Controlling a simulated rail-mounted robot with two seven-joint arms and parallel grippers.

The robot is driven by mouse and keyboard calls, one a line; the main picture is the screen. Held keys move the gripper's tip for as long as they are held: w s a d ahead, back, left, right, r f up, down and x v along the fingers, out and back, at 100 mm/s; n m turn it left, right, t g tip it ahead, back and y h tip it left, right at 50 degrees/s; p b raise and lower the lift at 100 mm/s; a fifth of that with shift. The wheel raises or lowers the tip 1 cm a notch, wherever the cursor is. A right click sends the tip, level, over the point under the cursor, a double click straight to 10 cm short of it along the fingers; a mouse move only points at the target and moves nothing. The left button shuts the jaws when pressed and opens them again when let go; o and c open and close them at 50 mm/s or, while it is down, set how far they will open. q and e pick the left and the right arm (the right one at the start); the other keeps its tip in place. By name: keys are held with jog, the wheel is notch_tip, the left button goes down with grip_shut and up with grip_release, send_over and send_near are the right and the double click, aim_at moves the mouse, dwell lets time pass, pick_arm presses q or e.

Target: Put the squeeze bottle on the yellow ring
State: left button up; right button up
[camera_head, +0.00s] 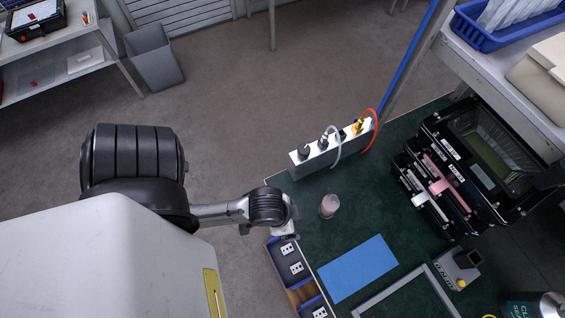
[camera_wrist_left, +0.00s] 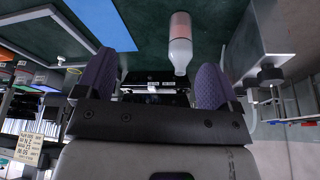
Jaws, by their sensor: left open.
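The squeeze bottle (camera_head: 328,206), pinkish with a pale top, stands on the dark green mat in the head view. In the left wrist view the squeeze bottle (camera_wrist_left: 180,48) shows ahead of the fingers, between their lines and nearer the right one. My left gripper (camera_head: 287,229) is to the left of the bottle at the mat's edge, apart from it. Its two purple fingers are spread and empty in the left wrist view (camera_wrist_left: 157,78). A bit of yellow (camera_head: 488,316) shows at the bottom edge; I cannot tell whether it is the yellow ring. My right gripper is not in view.
A white power strip (camera_head: 312,158) with plugs and cables stands behind the bottle. A blue pad (camera_head: 357,268) and a grey frame (camera_head: 397,302) lie in front. A bin with sockets (camera_head: 289,262) sits below my left gripper. Black housings (camera_head: 485,160) stand at right.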

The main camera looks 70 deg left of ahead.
pick_arm(q)
jog(key=shift+s+a+f, duration=0.1)
jog(key=shift+s+a, duration=0.4)
jog(key=shift+s, duration=0.3)
jog(key=shift+c, duration=2.2)
